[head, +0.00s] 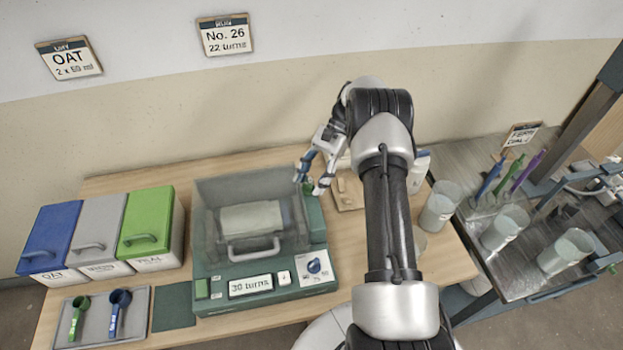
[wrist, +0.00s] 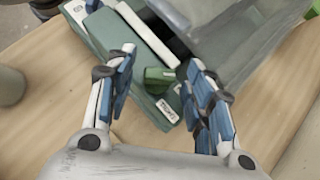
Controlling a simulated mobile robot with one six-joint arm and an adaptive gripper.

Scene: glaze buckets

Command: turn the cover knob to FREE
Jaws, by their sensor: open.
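The green machine (head: 270,290) stands on the wooden table with a clear box-shaped cover (head: 215,190) on top. A small green knob (wrist: 158,78) shows on the machine's green ledge in the wrist view, beside the cover. A small white label (wrist: 167,110) lies near it; its lettering is too small to read surely. My gripper (wrist: 159,60) is open, with one finger on each side of the knob and gaps visible. In the head view my gripper (head: 311,184) is at the machine's back right corner, largely hiding the knob there.
A blue dial (head: 315,267) and a "30 turns" display (head: 250,285) are on the machine's front. Blue, grey and green lidded bins (head: 147,222) stand left. A scoop tray (head: 100,318) lies front left. A wooden board (head: 347,190) and a clear bucket (head: 439,207) stand right.

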